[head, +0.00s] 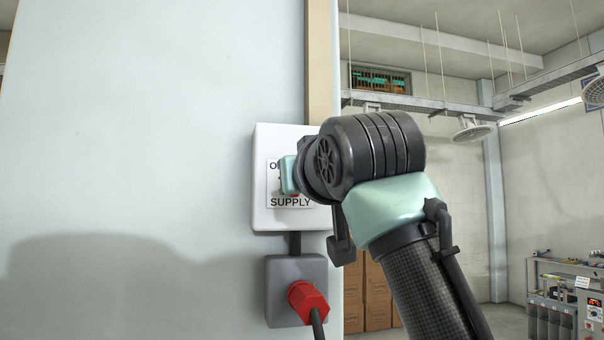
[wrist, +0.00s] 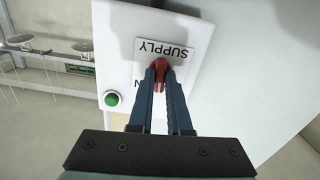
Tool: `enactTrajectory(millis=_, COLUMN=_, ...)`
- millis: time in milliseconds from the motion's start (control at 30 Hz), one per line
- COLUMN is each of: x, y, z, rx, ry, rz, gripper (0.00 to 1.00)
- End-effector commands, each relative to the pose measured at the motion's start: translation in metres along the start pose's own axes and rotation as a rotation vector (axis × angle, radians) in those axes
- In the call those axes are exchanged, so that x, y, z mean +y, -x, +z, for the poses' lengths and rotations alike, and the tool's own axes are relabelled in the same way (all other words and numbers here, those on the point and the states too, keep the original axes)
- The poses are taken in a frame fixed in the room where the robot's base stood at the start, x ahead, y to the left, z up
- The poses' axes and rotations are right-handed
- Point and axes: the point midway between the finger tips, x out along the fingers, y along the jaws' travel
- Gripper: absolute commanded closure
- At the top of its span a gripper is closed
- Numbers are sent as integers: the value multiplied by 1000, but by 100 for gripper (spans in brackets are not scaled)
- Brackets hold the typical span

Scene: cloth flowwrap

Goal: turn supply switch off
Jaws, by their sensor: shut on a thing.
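The supply switch box (head: 268,142) is a white box on the pale wall panel, with a label reading SUPPLY. It also shows upside down in the wrist view (wrist: 195,25). The red switch handle (wrist: 160,66) sits on the label. My gripper (wrist: 162,76) is shut on the red handle, with its two blue fingers on either side of it. In the head view my gripper (head: 288,176) covers most of the label and nearly all of the handle. The handle's exact position against the label's markings cannot be told.
A green button (wrist: 112,99) is on the box's side. Below the box is a grey socket (head: 280,275) with a red plug (head: 307,302) and a hanging cable. Cardboard boxes (head: 378,300) stand behind my arm. The wall panel (head: 130,150) at left is bare.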

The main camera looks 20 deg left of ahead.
Motion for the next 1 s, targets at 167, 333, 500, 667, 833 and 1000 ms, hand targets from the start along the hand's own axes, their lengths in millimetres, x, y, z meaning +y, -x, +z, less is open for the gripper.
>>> enactTrajectory(millis=167, x=0, y=0, z=0, rx=-4, ry=167, rz=-1, gripper=100)
enactTrajectory(millis=333, x=0, y=0, z=0, rx=-4, ry=325, rz=-2, gripper=100)
enactTrajectory(millis=500, x=0, y=0, z=1, rx=-4, ry=465, rz=-2, gripper=100)
enactTrajectory(millis=667, x=0, y=0, z=1, rx=-5, ry=569, rz=-2, gripper=100)
enactTrajectory(millis=833, x=1, y=0, z=1, rx=-4, ry=646, rz=-1, gripper=100)
enactTrajectory(millis=1000, x=0, y=0, z=1, rx=-4, ry=690, rz=-1, gripper=100)
